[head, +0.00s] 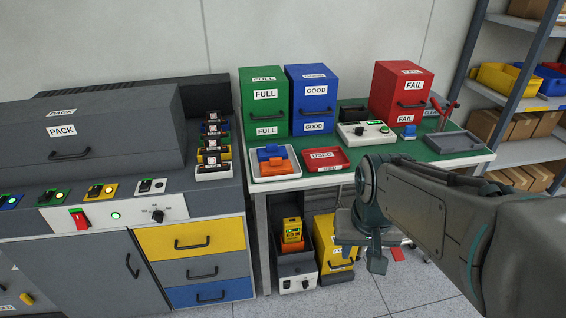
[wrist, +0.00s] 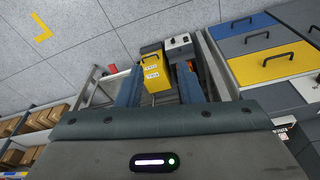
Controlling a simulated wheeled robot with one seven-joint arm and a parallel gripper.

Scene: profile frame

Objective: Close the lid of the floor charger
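The floor charger (head: 296,285) is a low grey box with a knob and a green light, under the green-topped table. A yellow device over an orange part (head: 292,234) stands upright in or behind it. I cannot clearly make out the lid or its angle. In the wrist view the charger (wrist: 179,45) shows at top centre, partly hidden by my finger. My gripper (head: 362,254) is in front of the table, right of the charger and apart from it. In the wrist view its blue fingers (wrist: 158,88) are spread with nothing held between them.
A yellow bin (head: 335,252) stands right of the charger, partly behind my gripper. The table edge (head: 330,180) and its legs overhang the charger. Drawers (head: 190,240) stand at the left, shelves (head: 520,150) at the right. Floor in front is clear.

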